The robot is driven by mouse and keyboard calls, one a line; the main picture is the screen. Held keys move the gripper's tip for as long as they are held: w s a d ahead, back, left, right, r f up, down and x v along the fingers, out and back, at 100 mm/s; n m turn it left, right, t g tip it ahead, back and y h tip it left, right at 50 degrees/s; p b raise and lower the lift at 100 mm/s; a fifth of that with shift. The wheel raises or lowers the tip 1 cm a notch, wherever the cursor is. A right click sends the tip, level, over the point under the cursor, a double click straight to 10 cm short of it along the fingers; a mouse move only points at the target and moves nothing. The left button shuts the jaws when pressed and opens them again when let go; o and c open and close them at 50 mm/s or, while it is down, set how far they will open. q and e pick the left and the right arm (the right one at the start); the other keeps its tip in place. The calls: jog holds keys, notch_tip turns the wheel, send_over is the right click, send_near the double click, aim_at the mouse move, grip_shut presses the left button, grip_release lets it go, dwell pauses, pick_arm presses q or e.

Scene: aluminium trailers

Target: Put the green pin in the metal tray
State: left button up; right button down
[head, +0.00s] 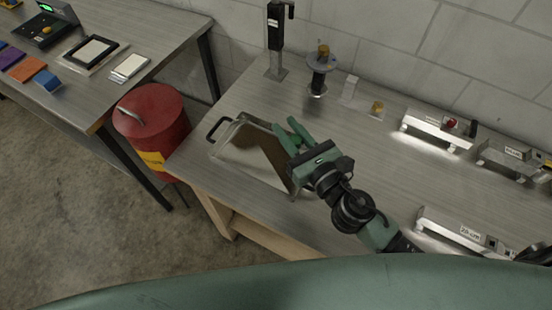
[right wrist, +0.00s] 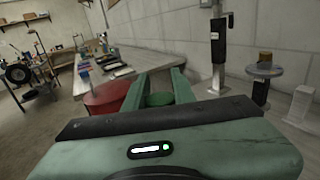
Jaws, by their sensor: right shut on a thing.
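The metal tray (head: 243,173) lies on the grey workbench, left of the bench's middle, with a black handle at its left end. My right gripper (head: 286,132) is above the tray's right back part in the head view. In the right wrist view, my right gripper (right wrist: 160,86) is shut on a round green thing, the green pin (right wrist: 159,99), between its two green fingers. In the head view the pin cannot be told apart from the green fingers. A dark shadow covers much of the tray floor. My left gripper is not in view.
A black post stand (head: 275,45) and a spool-like stand (head: 319,75) are at the back of the bench. Lit metal fixtures (head: 437,128) stand to the right. A red drum (head: 152,115) is on the floor beside the bench's left edge. A second table (head: 120,85) is beyond it.

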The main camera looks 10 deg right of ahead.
notch_tip(320, 180, down, 18)
jog(key=b, duration=1.3)
jog(key=shift+s, duration=0.1)
jog(key=shift+f, duration=0.15)
jog(key=c, duration=1.2)
grip_release()
jog(key=shift+o, duration=0.2)
